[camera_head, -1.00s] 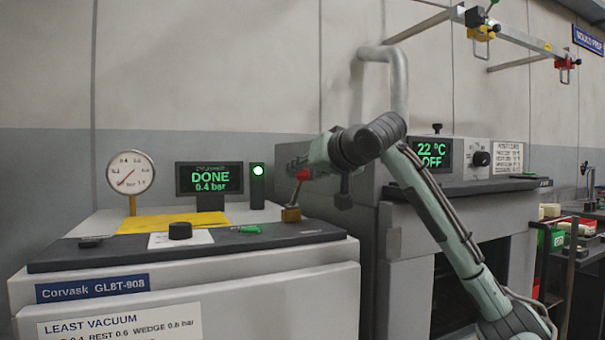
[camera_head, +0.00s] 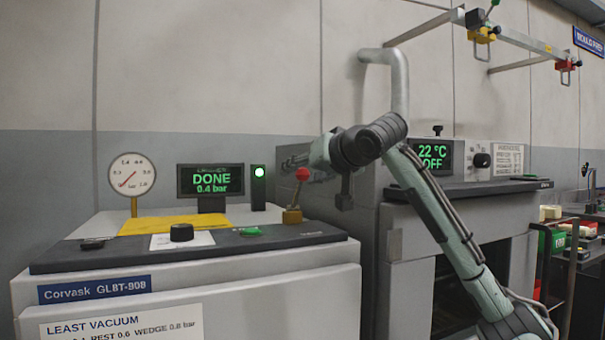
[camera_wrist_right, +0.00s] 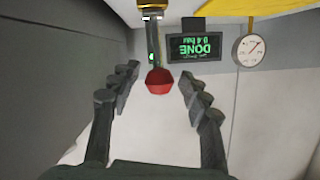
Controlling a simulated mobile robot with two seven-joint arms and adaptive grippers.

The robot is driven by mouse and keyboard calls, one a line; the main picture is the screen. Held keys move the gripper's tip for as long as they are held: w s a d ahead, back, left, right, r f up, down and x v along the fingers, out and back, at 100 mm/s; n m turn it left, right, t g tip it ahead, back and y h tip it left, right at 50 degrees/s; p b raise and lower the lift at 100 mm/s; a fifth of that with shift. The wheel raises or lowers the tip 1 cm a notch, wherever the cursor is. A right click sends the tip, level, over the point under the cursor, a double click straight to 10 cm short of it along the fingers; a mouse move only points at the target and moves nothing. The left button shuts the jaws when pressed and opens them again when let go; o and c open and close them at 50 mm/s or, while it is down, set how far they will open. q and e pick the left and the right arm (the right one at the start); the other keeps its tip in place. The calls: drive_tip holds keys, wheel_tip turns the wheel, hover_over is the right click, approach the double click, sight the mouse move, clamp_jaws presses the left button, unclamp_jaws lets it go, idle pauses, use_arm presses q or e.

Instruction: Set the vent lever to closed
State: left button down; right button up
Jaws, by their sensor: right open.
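My right gripper (camera_wrist_right: 159,85) is open. In the right wrist view, the red knob (camera_wrist_right: 159,82) shows in the gap between its two fingers, with neither finger visibly touching it. In the head view, the right arm comes in from the right and its wrist is just right of the knob. My left gripper is not in view.
The vacuum machine's display (camera_head: 210,179) reads DONE, 0.4 bar, beside a lit green lamp (camera_head: 258,172). A round gauge (camera_head: 132,176) stands at left. A grey oven (camera_head: 395,230) with a 22 °C OFF display is close on the right. A pipe (camera_head: 399,80) rises behind my arm.

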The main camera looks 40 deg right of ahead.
drive_tip(key=v, duration=1.2)
idle(0.3)
